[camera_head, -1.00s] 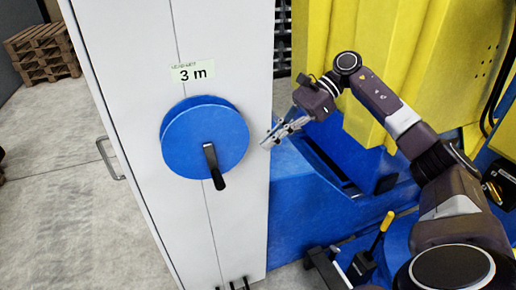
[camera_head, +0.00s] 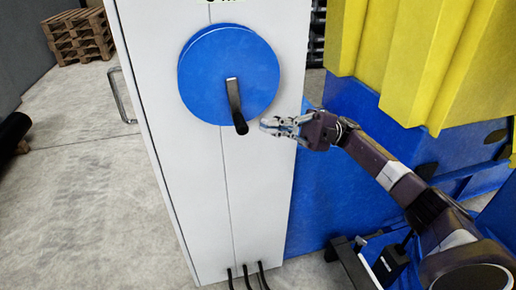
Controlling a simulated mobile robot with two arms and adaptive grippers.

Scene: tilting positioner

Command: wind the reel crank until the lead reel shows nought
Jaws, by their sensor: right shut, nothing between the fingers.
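The lead reel (camera_head: 210,75) is a round blue disc on the front of a white cabinet. Its crank (camera_head: 234,100) is a grey arm with a black handle, hanging down and slightly right from the reel's middle. The label (camera_head: 222,1) above the reel is almost wholly cut off by the top edge, so its reading cannot be made out now. My right gripper (camera_head: 266,124) is shut and empty, just right of the crank handle, pointing left at it with a small gap in the picture. My left gripper is not in view.
The white cabinet (camera_head: 180,180) has a grey handle (camera_head: 121,95) on its left side and several black cables (camera_head: 247,274) at its foot. A blue and yellow machine (camera_head: 330,190) stands to the right. Wooden pallets (camera_head: 79,36) are far left; the floor (camera_head: 90,190) left is mostly clear.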

